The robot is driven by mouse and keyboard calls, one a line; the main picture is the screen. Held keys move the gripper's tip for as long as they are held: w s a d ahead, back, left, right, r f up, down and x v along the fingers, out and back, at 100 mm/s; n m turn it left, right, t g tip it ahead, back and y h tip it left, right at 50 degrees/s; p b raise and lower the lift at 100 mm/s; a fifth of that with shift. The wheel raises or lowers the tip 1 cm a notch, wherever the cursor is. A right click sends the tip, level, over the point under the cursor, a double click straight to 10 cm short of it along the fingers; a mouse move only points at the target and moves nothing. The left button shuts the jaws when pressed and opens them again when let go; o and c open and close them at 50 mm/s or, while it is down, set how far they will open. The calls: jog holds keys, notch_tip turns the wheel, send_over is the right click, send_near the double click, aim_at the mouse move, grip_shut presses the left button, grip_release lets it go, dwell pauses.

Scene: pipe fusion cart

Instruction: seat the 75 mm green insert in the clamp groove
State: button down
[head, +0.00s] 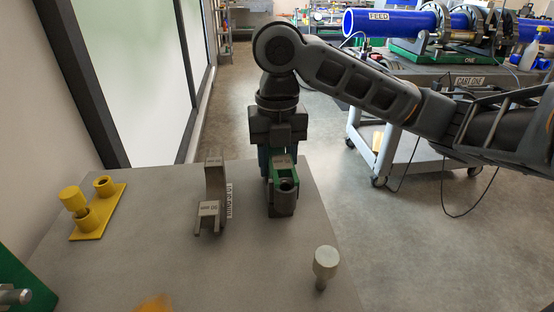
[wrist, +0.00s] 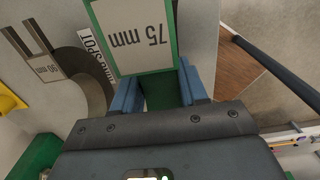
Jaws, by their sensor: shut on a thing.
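The green insert (head: 285,165) is between the blue fingers of my gripper (head: 277,156), at the far right part of the grey table. In the wrist view my gripper (wrist: 160,88) is shut on the green insert (wrist: 142,32), and its white 75 mm label faces the camera. A dark grey piece with a round hole (head: 281,204) shows just below and in front of the insert. I cannot tell whether it touches the insert. No clamp groove can be made out clearly in either view.
A yellow holder (head: 97,212) is at left and a metal peg (head: 326,262) in front. A cart (head: 455,80) with blue pipe stands behind right.

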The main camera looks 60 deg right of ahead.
jog(key=c, duration=0.5)
grip_release()
jog(key=shift+f, duration=0.1)
jog(key=shift+r+p, duration=0.5)
jog(key=shift+r, duration=3.45)
